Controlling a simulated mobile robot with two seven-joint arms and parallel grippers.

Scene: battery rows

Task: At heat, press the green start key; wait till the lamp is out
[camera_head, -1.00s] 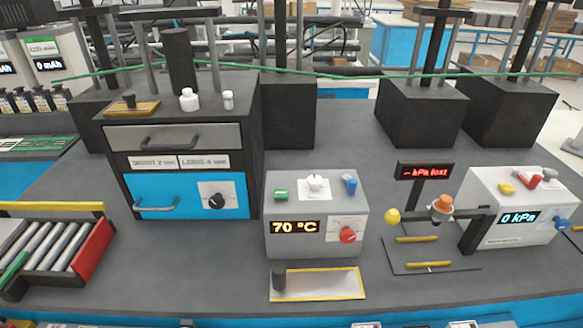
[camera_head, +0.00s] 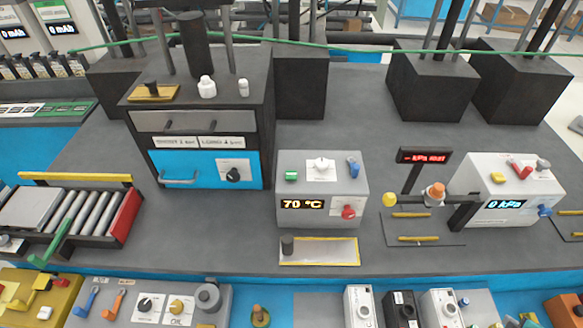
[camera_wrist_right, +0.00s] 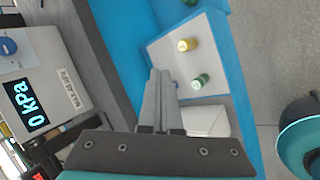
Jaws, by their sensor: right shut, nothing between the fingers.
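A grey heater box (camera_head: 322,197) showing 70 °C stands in the middle of the bench in the head view. I cannot tell which part is the lamp. In the right wrist view my right gripper (camera_wrist_right: 160,75) is shut and empty, above a pale panel (camera_wrist_right: 215,50) bearing a yellow knob (camera_wrist_right: 187,45) and a green knob (camera_wrist_right: 200,81). My left gripper is not in view.
A white box showing 0 kPa (camera_head: 510,192) stands right of the heater, with a red-lettered display (camera_head: 424,156) nearby. A black and blue cabinet (camera_head: 200,140) stands left. A roller conveyor (camera_head: 85,212) is further left. Several small control units line the front edge.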

